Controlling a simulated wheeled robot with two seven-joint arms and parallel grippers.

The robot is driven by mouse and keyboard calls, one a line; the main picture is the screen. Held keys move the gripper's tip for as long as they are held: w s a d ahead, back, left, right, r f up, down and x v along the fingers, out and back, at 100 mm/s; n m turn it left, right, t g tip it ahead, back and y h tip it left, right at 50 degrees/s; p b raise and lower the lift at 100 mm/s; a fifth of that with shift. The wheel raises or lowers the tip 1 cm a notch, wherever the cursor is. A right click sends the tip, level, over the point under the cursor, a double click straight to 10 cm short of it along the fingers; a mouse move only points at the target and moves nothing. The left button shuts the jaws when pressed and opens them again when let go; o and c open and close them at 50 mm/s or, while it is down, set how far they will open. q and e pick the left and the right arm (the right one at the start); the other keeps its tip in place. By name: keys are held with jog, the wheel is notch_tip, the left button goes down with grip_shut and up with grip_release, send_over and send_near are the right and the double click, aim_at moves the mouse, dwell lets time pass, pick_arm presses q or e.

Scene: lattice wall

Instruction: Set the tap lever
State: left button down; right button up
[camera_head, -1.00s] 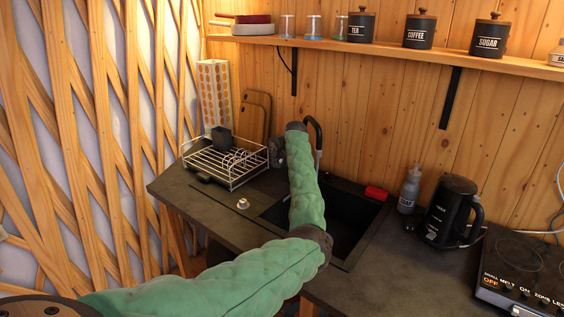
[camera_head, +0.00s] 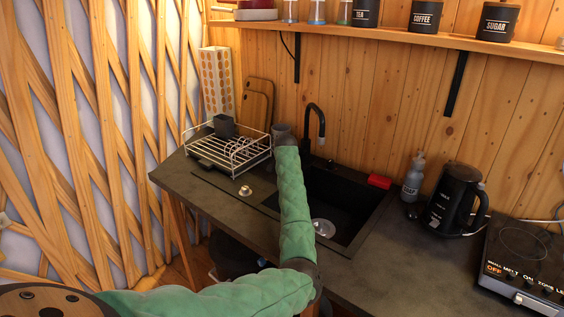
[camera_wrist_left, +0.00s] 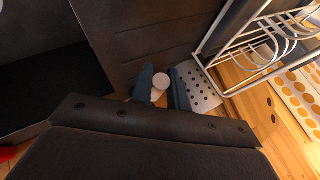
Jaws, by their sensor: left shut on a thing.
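The black curved tap (camera_head: 318,116) stands behind the dark sink (camera_head: 345,205), by the wooden wall. It is upright, and its lever cannot be told apart clearly. My green left arm reaches over the counter to the left of the tap, and its gripper is mostly hidden behind the arm in the head view. In the left wrist view the two blue-grey fingers of my left gripper (camera_wrist_left: 161,88) are shut on a small pale round thing (camera_wrist_left: 160,81). I cannot tell what that thing is. My right gripper is not in view.
A white wire dish rack (camera_head: 230,152) with a dark cup stands left of my arm. A small metal knob (camera_head: 245,191) is on the counter. A red item (camera_head: 379,181), a bottle (camera_head: 413,178), a black kettle (camera_head: 453,202) and a hob (camera_head: 525,250) are on the right. A shelf (camera_head: 400,36) runs above.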

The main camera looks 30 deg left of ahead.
pick_arm(q)
jog(key=shift+d+f, duration=0.1)
jog(key=c, duration=1.3)
grip_release()
jog(key=shift+c, duration=0.2)
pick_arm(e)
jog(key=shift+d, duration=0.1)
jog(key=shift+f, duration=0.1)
pick_arm(q)
jog(key=shift+s, duration=0.1)
jog(key=shift+s+d+r+b, duration=0.2)
jog(key=shift+d+r+b, duration=0.05)
jog(key=shift+r+b, duration=0.15)
jog(key=b+v, duration=0.1)
jog(key=v, duration=0.5)
jog(key=shift+d+r+b, duration=0.2)
jog(key=shift+r+b, duration=0.05)
jog(key=shift+b, duration=0.15)
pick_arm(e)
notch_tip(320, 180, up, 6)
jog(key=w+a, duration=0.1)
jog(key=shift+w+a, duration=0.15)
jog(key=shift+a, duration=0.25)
pick_arm(q)
jog(key=shift+s+f, duration=0.1)
